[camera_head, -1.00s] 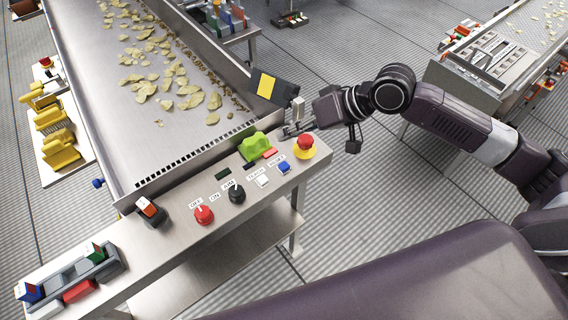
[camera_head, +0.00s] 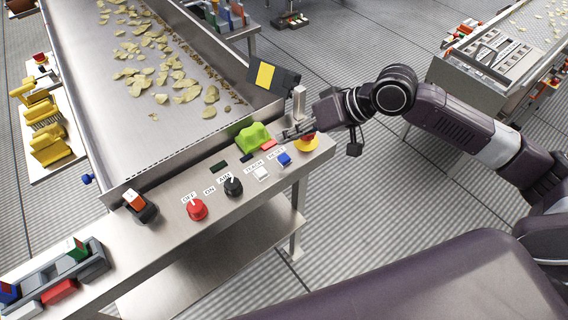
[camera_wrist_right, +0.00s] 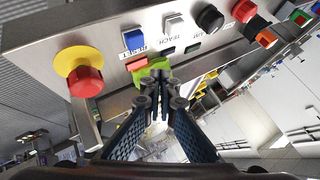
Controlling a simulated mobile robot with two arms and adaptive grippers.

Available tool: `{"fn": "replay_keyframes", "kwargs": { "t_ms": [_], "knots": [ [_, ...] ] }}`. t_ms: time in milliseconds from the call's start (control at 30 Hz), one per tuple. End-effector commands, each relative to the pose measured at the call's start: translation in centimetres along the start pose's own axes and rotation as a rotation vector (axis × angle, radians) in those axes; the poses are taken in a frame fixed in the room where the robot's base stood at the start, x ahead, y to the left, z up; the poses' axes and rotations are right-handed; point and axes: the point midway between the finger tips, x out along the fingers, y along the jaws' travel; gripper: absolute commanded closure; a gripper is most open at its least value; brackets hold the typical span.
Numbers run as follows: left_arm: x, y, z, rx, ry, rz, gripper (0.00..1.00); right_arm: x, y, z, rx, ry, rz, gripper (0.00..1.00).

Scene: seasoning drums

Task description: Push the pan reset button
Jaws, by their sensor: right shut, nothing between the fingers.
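The blue reset button (camera_head: 284,159) sits on the sloped control panel, with a RESET label beside it. It also shows in the right wrist view (camera_wrist_right: 133,39), above and left of the fingers. My right gripper (camera_head: 290,133) is shut and empty. In the head view it reaches in from the right, at the panel's far edge, behind the blue button and partly over the red emergency stop. In the wrist view its fingertips (camera_wrist_right: 162,82) overlap the green object on the panel. The gap to the panel is hard to judge. My left gripper is out of view.
Close by are the red-and-yellow emergency stop (camera_head: 308,142), white button (camera_head: 261,173), black knob (camera_head: 233,186), red knob (camera_head: 197,209) and green object (camera_head: 253,137). A dark box with a yellow patch (camera_head: 265,75) stands behind. The pan (camera_head: 150,125) carries chips.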

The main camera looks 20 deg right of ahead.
Motion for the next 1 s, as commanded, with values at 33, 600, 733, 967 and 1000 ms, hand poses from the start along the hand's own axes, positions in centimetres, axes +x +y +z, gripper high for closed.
{"fn": "replay_keyframes", "kwargs": {
  "t_ms": [33, 600, 733, 967, 1000],
  "knots": [
    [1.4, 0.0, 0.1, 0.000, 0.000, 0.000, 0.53, 0.8, 0.6, 0.6, 0.000, 0.000, 0.000, 1.00],
    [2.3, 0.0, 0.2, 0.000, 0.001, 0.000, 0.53, 2.7, 2.0, 1.9, 0.001, 0.000, 0.000, 1.00],
    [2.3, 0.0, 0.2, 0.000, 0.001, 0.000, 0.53, 2.7, 1.9, 1.9, 0.001, 0.000, 0.000, 1.00],
    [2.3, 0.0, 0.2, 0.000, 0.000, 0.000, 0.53, 2.7, 1.9, 1.9, 0.001, 0.000, 0.000, 1.00],
    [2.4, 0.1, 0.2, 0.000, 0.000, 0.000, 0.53, 2.7, 1.9, 1.9, 0.001, 0.000, 0.000, 1.00]
  ]
}}
